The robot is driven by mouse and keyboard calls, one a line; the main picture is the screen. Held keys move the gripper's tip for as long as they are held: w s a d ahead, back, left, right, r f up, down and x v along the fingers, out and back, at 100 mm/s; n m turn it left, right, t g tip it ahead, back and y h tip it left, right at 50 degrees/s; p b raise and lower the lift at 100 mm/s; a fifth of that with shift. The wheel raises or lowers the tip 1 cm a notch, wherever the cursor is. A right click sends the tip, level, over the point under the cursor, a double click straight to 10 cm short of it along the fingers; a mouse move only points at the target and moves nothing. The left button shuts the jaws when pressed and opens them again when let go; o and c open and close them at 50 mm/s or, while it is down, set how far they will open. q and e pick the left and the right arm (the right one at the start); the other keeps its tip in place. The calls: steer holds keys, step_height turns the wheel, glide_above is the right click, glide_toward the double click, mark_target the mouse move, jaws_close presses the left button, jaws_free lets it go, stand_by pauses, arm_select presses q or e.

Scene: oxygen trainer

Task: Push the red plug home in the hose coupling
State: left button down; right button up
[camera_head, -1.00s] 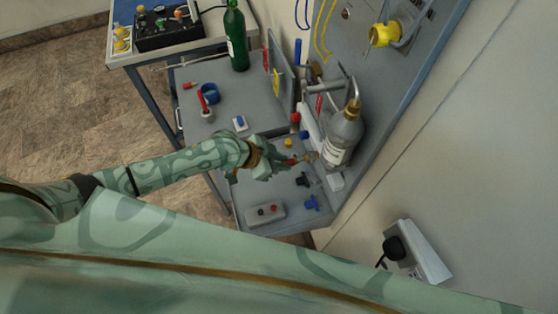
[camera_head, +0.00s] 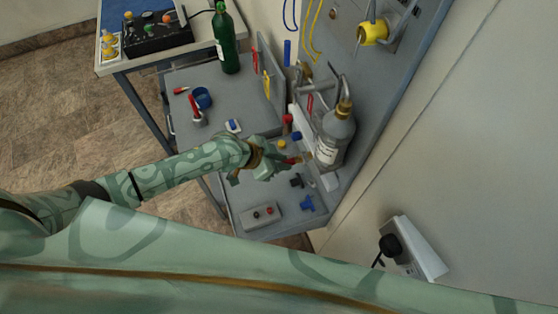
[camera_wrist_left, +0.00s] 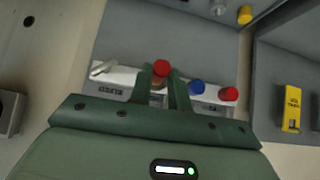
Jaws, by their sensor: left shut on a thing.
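My left gripper (camera_head: 284,161) is shut on the red plug (camera_head: 294,160), beside the grey bottle. In the left wrist view the plug's round red end (camera_wrist_left: 161,68) shows between the two green fingers (camera_wrist_left: 161,84). A small brass fitting (camera_head: 308,157), which looks like the hose coupling, lies just past the plug, in line with it. The plug's tip is too small to see, so I cannot tell how deep it sits in the coupling. My right gripper is not in view.
The grey bottle (camera_head: 335,140) stands close to the right of the gripper. Red and blue caps (camera_head: 297,135) are just behind it. A grey box with buttons (camera_head: 261,215) and a blue fitting (camera_head: 307,203) lie in front. A green bottle (camera_head: 227,45) stands further back.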

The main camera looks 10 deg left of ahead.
arm_select(q)
steer(key=c, duration=1.2)
jaws_free()
steer(key=shift+w+d, duration=0.1)
steer(key=shift+c, duration=0.2)
steer(key=p+v, duration=0.1)
steer(key=v, duration=1.5)
steer(key=shift+p, duration=0.4)
steer(key=shift+r, duration=0.1)
